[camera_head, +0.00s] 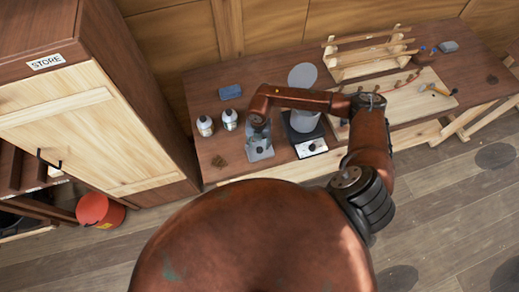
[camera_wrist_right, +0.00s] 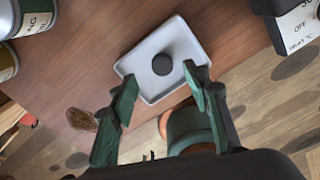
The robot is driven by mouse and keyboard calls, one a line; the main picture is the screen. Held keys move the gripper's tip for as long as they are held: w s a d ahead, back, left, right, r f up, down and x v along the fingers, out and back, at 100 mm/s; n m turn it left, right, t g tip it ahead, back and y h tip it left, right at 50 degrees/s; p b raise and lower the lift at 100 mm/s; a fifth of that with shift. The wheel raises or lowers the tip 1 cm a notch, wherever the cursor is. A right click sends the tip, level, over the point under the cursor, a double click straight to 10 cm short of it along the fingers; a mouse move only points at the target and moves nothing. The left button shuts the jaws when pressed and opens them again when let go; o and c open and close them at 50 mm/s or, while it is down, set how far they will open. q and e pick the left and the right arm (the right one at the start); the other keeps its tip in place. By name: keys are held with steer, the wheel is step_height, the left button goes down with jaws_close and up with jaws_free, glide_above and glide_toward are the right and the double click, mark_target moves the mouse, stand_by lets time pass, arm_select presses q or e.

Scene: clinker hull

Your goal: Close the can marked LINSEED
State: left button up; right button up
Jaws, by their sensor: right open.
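A pale grey can (camera_head: 303,118) stands on the hot plate, partly behind my right arm. A round grey disc (camera_head: 303,76) stands up behind it, like a raised lid. No LINSEED lettering is readable on it. Two smaller cans (camera_head: 205,126) (camera_head: 229,119) stand at the left of the bench; their labels (camera_wrist_right: 40,18) are cut off in the right wrist view. My right gripper (camera_head: 259,146) is open above a small pale tray (camera_wrist_right: 143,85) with a dark round piece (camera_wrist_right: 162,65). Nothing shows between its fingers (camera_wrist_right: 160,76). My left gripper is out of view.
The hot plate (camera_head: 311,149) has its dial at the front, right of the tray. A blue block (camera_head: 230,92) and brown lump (camera_head: 219,161) lie on the bench (camera_head: 205,88). A wooden rack (camera_head: 365,55) and board (camera_head: 418,103) are at right; the STORE cabinet (camera_head: 60,105) is at left.

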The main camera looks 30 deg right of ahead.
mark_target(259, 150)
steer(key=shift+s+f+p, duration=0.15)
steer(key=shift+f+p, duration=0.1)
steer(key=shift+f, duration=0.8)
steer(key=shift+s+f+p, duration=0.15)
steer(key=shift+f+p, duration=0.1)
steer(key=shift+f, duration=0.8)
steer(key=shift+c, duration=0.7)
steer(key=c, duration=0.7)
